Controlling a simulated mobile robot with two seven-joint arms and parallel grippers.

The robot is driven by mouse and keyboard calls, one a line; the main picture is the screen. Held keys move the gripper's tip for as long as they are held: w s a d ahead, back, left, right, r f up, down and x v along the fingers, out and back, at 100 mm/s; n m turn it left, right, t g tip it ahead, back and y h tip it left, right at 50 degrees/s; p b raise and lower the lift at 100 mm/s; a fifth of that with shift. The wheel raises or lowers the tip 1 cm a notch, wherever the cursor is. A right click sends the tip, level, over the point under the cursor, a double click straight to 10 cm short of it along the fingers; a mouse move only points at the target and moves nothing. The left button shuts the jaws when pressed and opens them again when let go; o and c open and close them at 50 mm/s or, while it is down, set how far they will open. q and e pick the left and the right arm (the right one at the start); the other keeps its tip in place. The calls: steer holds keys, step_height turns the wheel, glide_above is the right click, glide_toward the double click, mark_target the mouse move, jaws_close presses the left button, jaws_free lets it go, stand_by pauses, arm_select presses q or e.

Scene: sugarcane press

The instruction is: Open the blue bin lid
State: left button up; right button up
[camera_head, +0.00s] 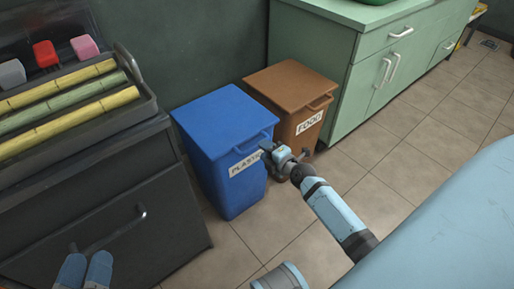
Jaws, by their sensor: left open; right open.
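The blue bin (222,165) stands on the floor with its blue lid (225,120) lying flat and closed on top. Its white front label reads "PLASTI", with the end covered by my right gripper. My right gripper (268,150) is open at the bin's upper front right, close to the lid's front edge and handle; whether it touches cannot be told. It holds nothing that I can see. My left gripper (84,270) shows at the bottom left as two light-blue fingers, apart and empty, in front of the dark cabinet and away from the bin.
A brown bin (290,85) labelled FOOD stands just behind and right of the blue bin. A dark cabinet (165,215) with a tray of canes (70,100) is at left. A green cabinet (370,65) stands at the back right. Tiled floor (420,145) is clear at right.

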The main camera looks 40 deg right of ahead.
steer(key=shift+b+x, duration=0.4)
steer(key=shift+x, duration=1.9)
jaws_close()
